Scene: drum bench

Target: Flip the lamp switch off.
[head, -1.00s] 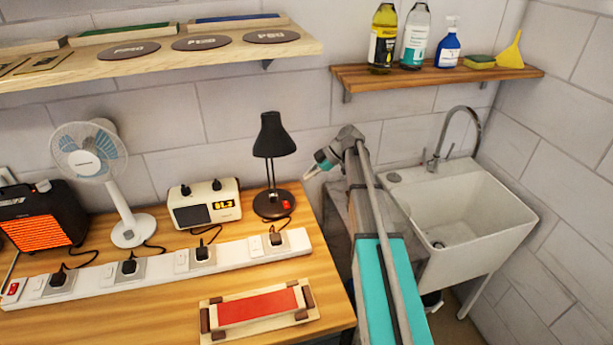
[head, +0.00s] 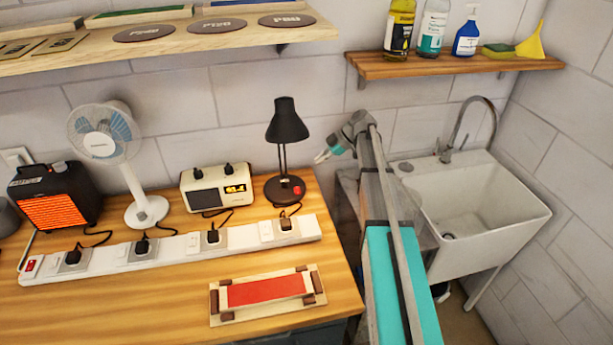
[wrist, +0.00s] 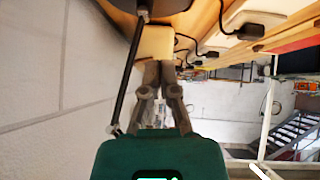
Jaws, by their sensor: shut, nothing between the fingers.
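The black desk lamp (head: 287,125) stands at the right back of the bench, with a red switch (head: 298,190) on its round base (head: 277,189). My gripper (head: 322,157) is to the right of the lamp, apart from it and above the level of its base. In the wrist view, where the bench appears upside down, my gripper (wrist: 160,68) is shut and empty. The lamp's dark base (wrist: 165,6) is at the top and its thin stem (wrist: 127,75) is left of the fingers. I cannot make out the switch there.
A cream clock radio (head: 216,188) stands left of the lamp, then a fan (head: 107,140) and a heater (head: 55,195). A white power strip (head: 170,250) with several plugs runs in front. A shelf (head: 160,48) is above; a sink (head: 480,215) is at the right.

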